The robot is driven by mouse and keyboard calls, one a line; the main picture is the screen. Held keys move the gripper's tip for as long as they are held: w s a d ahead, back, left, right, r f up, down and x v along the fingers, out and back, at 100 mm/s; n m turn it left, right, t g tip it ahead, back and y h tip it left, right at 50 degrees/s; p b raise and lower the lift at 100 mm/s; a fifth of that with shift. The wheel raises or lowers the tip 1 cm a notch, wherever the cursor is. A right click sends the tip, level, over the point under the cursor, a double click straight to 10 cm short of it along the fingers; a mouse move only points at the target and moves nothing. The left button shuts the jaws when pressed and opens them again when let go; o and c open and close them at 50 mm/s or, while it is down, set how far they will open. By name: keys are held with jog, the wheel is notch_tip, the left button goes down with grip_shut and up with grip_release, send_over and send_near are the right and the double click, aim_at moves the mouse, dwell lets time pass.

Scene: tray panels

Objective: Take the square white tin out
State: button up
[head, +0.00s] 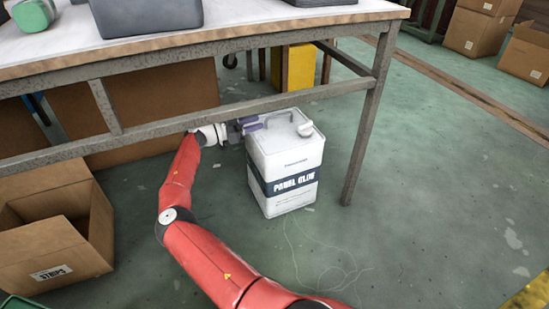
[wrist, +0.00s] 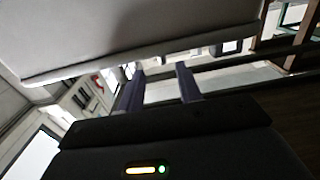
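The square white tin (head: 283,187) stands upright on the floor under the table's front edge. It has a dark "PANEL GLUE" band, a carry handle on top and a pale cap at its right corner. My gripper (head: 250,126) is at the tin's upper left, close to the handle; the head view does not show whether they touch. In the wrist view my gripper's two purple fingers (wrist: 159,82) stand apart, with nothing clearly held between them. A large pale surface with a rim (wrist: 140,30) fills the top there, probably the tin.
The table (head: 190,42) has a metal rail (head: 190,122) crossing just above my forearm and a leg (head: 368,125) right of the tin. An open cardboard box (head: 50,245) stands at left. A yellow object (head: 299,66) is behind.

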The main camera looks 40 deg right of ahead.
aim_at(273, 117)
jog(key=shift+w+d, duration=0.15)
jog(key=shift+w, duration=0.05)
jog(key=shift+d, duration=0.35)
jog(key=x, duration=0.7)
jog(key=shift+s, duration=0.1)
jog(key=shift+r, duration=0.1)
grip_shut()
dwell(0.6)
jog(key=shift+r, duration=0.15)
